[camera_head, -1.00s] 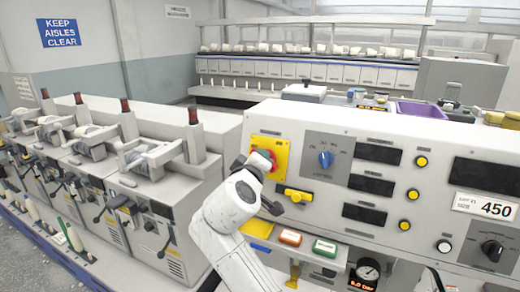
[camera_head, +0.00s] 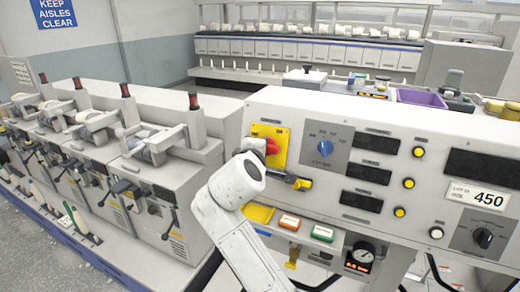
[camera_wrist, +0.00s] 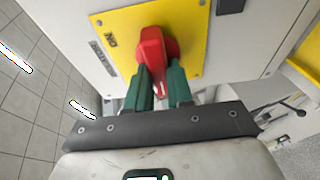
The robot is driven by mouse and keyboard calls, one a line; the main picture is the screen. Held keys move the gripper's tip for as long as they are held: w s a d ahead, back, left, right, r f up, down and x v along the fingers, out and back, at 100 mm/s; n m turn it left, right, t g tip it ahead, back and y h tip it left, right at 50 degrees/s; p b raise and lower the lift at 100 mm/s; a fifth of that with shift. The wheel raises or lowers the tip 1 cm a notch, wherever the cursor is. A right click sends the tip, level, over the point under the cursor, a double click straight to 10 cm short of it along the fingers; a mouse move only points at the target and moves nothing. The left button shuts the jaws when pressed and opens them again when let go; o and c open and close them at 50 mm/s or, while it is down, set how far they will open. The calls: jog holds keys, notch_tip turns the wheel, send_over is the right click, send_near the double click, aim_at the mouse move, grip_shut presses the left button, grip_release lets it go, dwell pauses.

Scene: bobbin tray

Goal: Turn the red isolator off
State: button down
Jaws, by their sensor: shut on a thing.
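The red isolator handle (camera_wrist: 152,50) sits on a yellow plate (camera_wrist: 195,35) with an "ON" label at the plate's left side. In the wrist view my gripper (camera_wrist: 160,80) has its two green fingers on either side of the handle and is shut on it.
A blue rotary knob (camera_head: 324,147) is right of the isolator. A yellow-and-black switch (camera_head: 296,182) lies just below it, close to my wrist. Winding units (camera_head: 165,165) stand to the left.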

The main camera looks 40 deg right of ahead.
dwell(0.3)
jog(key=c, duration=1)
grip_release()
jog(key=shift+a, duration=0.15)
jog(key=b+v, duration=0.2)
jog(key=v, duration=0.8)
jog(key=shift+s+a, duration=0.2)
